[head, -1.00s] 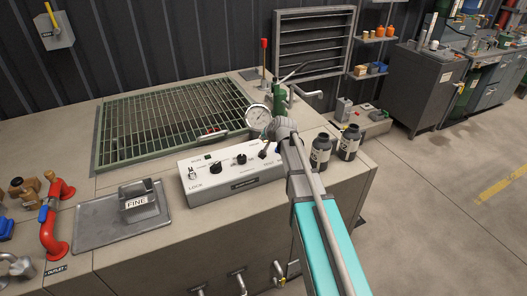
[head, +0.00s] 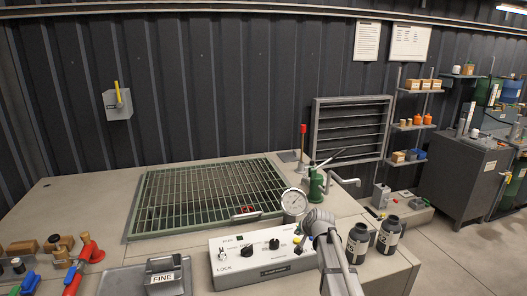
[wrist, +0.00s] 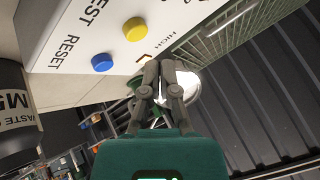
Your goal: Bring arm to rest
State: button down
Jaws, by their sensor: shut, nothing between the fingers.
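My gripper (wrist: 163,68) is shut and empty in the wrist view, its fingertips close together near the edge of the white control box (wrist: 100,28). I cannot tell the exact gap to the box. In the head view my arm (head: 328,252) reaches in from the bottom, over the right end of the same control box (head: 232,264). The gripper's fingertips cannot be made out there. The wrist view shows a yellow button (wrist: 134,30) and a blue button (wrist: 102,63) on the box, by the words TEST and RESET.
A pressure gauge (head: 293,203) and a green hand pump (head: 316,186) stand behind the box. Two dark bottles (head: 357,243) (head: 389,235) stand right of my arm. A green grating (head: 205,198) lies behind left.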

jog(key=s+d+f+n+g+h, duration=0.1)
jog(key=s+f+n+g, duration=0.1)
jog(key=s, duration=1.1)
jog(key=s+d+f+n+g+h, duration=0.1)
jog(key=s+g, duration=0.4)
jog(key=s, duration=0.9)
jog(key=shift+s+f+n+g+h, duration=0.3)
jog(key=shift+f+n+h, duration=0.2)
jog(key=shift+f+n, duration=0.15)
